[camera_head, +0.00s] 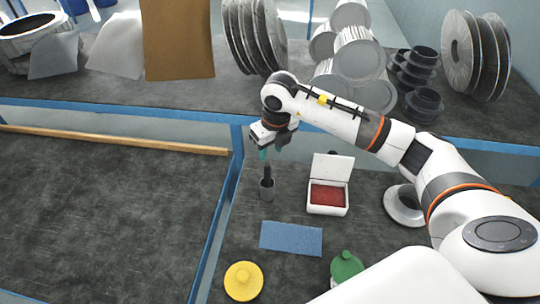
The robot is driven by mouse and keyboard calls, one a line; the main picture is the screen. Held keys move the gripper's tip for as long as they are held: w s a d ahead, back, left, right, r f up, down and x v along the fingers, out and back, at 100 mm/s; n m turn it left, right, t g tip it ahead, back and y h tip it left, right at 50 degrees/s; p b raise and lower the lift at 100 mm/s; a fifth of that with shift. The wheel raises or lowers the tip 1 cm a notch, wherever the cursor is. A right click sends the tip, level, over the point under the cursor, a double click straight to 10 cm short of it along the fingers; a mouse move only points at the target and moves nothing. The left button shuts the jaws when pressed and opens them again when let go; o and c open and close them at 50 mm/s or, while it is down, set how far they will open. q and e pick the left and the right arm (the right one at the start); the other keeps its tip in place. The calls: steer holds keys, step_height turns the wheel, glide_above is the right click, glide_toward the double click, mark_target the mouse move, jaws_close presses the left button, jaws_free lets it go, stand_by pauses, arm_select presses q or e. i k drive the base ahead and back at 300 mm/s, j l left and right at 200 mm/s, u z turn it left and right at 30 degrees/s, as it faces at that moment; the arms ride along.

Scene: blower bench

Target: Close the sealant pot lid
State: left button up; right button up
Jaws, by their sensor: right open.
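The sealant pot appears to be the white square box (327,208) with dark red contents, right of my right gripper. Its white hinged lid (332,167) stands open and upright at the back edge. My right gripper (271,151) points down, left of the lid and apart from it. It is open, above a small dark cup (266,190) with a dark stick (267,172) standing in it. I cannot tell whether the stick's top is between the fingers. My left gripper is not in view.
A blue pad (291,238) lies in front of the box. A yellow round-topped item (243,281) and a green-topped item (346,266) stand near the front. Blue rails (217,225) border the bench. A back shelf holds grey discs (254,38) and ducts.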

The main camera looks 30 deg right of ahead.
mark_target(333, 166)
steer(key=z, duration=1.45)
